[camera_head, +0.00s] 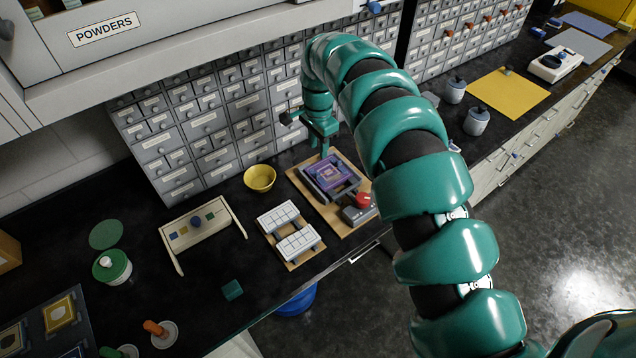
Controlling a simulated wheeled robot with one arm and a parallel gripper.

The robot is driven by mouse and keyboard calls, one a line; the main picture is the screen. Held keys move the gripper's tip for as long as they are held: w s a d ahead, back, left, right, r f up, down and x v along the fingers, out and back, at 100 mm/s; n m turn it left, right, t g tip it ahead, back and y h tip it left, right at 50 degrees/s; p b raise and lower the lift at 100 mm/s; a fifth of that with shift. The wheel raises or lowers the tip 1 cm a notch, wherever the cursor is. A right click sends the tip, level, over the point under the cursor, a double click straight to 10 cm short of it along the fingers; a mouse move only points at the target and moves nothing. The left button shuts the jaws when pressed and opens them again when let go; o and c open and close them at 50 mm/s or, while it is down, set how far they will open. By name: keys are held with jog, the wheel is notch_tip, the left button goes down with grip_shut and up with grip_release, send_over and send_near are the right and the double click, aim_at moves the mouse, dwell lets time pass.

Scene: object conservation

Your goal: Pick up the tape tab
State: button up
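I cannot pick out a tape tab with certainty at this size. My teal arm reaches in from the lower right, and my gripper (324,150) points down at the back edge of a wooden board (304,186). On the board lies a dark frame with a purple and orange panel (334,174). My gripper is just behind and above that frame. Its fingertips are small and dark, so I cannot tell whether they are open or shut or hold anything. A grey device with a red knob (362,200) sits at the front right of the board, partly beside my arm.
Grey drawer cabinets (215,125) rise close behind the board. A yellow bowl (260,178) and a board with white trays (297,245) stand to its left. A small teal block (232,290) lies near the front edge. Dark counter around the block is clear.

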jog(key=b, duration=0.3)
send_over(318, 173)
notch_tip(318, 173, down, 4)
jog(key=shift+d+f, duration=0.1)
jog(key=shift+f+p, duration=0.1)
jog(key=shift+p, duration=0.65)
jog(key=shift+f+p, duration=1.95)
jog(key=shift+f, duration=1.35)
jog(key=shift+c, duration=0.4)
grip_shut()
